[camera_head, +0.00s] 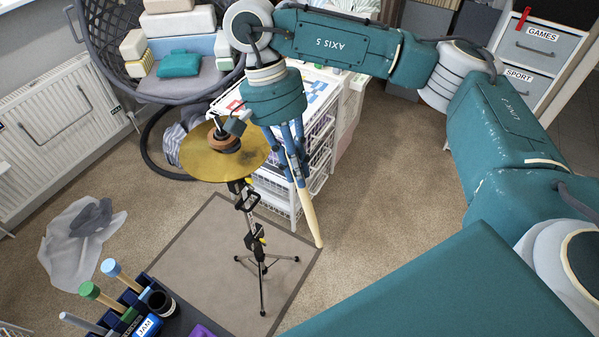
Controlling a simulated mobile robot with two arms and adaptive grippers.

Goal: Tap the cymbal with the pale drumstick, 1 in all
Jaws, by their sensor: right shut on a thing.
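A brass cymbal (205,164) sits on top of a black and chrome stand (254,225) in the middle of the picture. My right gripper (297,163) hangs just to the right of the cymbal and points down. It is shut on the pale drumstick (308,215), which slants down and to the right, its lower end out in the open beside the stand. The drumstick appears apart from the cymbal in this view. The gripper's fingers hide the drumstick's upper part. My left gripper is out of view.
The stand is on a beige mat (220,240). A white wire-drawer unit (276,190) stands close behind the gripper. A dark rack (185,318) with several colour-topped sticks is at bottom left. A round chair (190,85), radiator (60,130) and crumpled cloth (75,250) lie around.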

